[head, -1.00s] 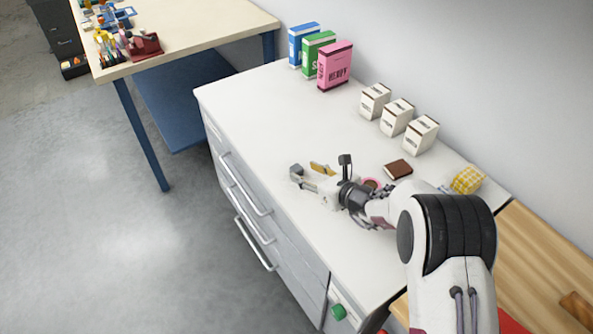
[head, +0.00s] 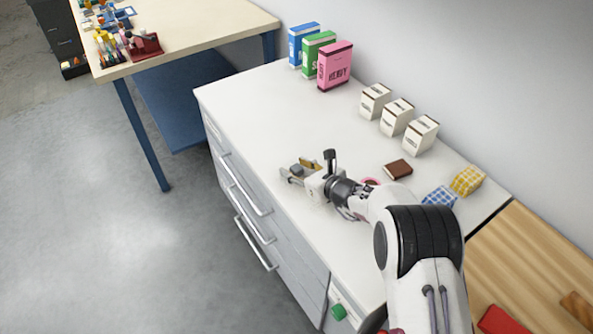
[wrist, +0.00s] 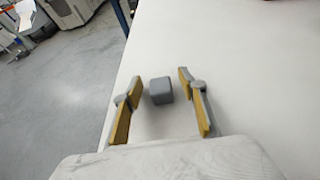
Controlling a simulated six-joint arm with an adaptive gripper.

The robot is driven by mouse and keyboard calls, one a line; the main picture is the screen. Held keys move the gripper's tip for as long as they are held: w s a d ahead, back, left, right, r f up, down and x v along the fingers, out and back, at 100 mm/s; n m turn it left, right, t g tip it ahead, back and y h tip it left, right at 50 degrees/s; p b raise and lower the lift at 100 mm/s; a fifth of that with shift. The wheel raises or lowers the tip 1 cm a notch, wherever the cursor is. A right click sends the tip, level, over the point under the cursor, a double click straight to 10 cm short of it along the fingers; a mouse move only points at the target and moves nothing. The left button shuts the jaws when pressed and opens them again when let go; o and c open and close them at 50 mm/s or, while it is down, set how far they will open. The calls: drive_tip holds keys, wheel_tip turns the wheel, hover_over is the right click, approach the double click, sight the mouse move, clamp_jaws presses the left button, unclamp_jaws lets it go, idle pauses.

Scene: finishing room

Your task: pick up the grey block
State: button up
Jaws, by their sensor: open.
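The grey block (wrist: 160,91) is a small cube with rounded edges on the white worktop. In the wrist view it sits between my gripper's two fingers, close to the tips, with a gap on each side. My gripper (wrist: 161,82) is open, with tan pads on the fingers, and is not closed on the block. In the head view my gripper (head: 297,171) is low over the worktop near its front edge. The grey block (head: 295,168) shows there only in part, between the fingers.
The white worktop (head: 250,110) is clear to the left. Behind stand three boxes (head: 335,66), three white cartons (head: 397,117), a brown block (head: 398,169), and blue (head: 440,196) and yellow (head: 467,180) checked blocks. A pink round thing (head: 370,182) is partly hidden by my arm.

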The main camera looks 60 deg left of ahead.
sight(297, 167)
clamp_jaws()
drive_tip(key=shift+r, duration=0.25)
drive_tip(key=shift+r, duration=4.8)
